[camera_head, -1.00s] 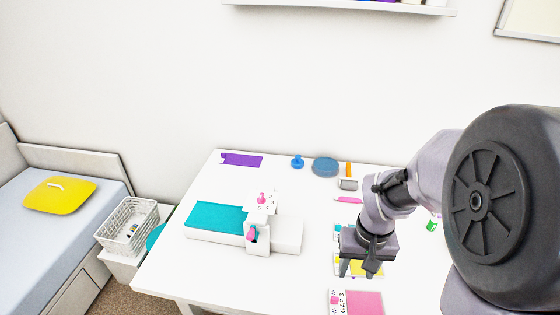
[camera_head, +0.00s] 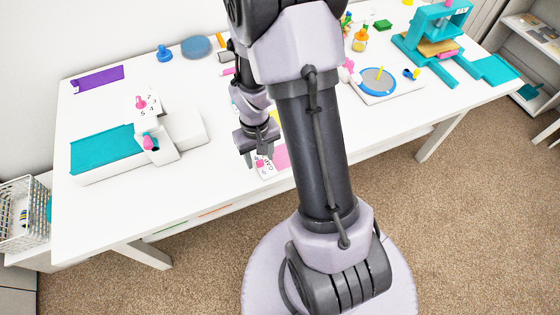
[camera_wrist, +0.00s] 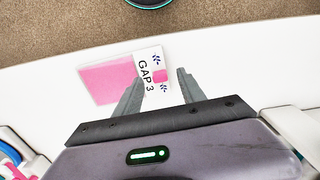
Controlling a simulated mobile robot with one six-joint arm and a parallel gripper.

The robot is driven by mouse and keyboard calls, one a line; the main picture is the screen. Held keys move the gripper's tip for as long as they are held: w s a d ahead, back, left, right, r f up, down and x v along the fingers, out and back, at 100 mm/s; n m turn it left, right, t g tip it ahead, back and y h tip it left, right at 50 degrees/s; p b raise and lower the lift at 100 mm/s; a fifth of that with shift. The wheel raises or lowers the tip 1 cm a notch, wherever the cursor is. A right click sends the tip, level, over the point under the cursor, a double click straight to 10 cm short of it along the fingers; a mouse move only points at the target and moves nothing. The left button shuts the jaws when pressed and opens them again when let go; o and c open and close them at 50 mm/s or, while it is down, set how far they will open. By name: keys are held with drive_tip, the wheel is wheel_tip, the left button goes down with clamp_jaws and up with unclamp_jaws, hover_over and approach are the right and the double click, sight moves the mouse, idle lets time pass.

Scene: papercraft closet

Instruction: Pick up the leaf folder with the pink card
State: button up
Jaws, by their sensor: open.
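The leaf folder with the pink card (camera_wrist: 106,78) lies flat on the white table in the wrist view. Its white strip reads "GAP 3" and has dark blue leaf marks and a pink square. In the head view the folder (camera_head: 281,157) is partly hidden behind my arm. My gripper (camera_wrist: 160,76) is open and empty, its fingers pointing toward the folder's white strip. In the wrist view the left finger overlaps the folder and the right one lies just right of it. In the head view my gripper (camera_head: 259,158) is over the folder; I cannot tell the height gap.
A white machine with a teal panel (camera_head: 105,148) stands left on the table. A yellow piece (camera_head: 275,116) lies behind my gripper. A round blue-rimmed board (camera_head: 378,83) and a teal press (camera_head: 437,40) stand to the right. The folder lies near the table's front edge.

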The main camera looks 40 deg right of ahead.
drive_tip(key=shift+f, duration=0.85)
drive_tip(key=shift+r, duration=0.15)
clamp_jaws()
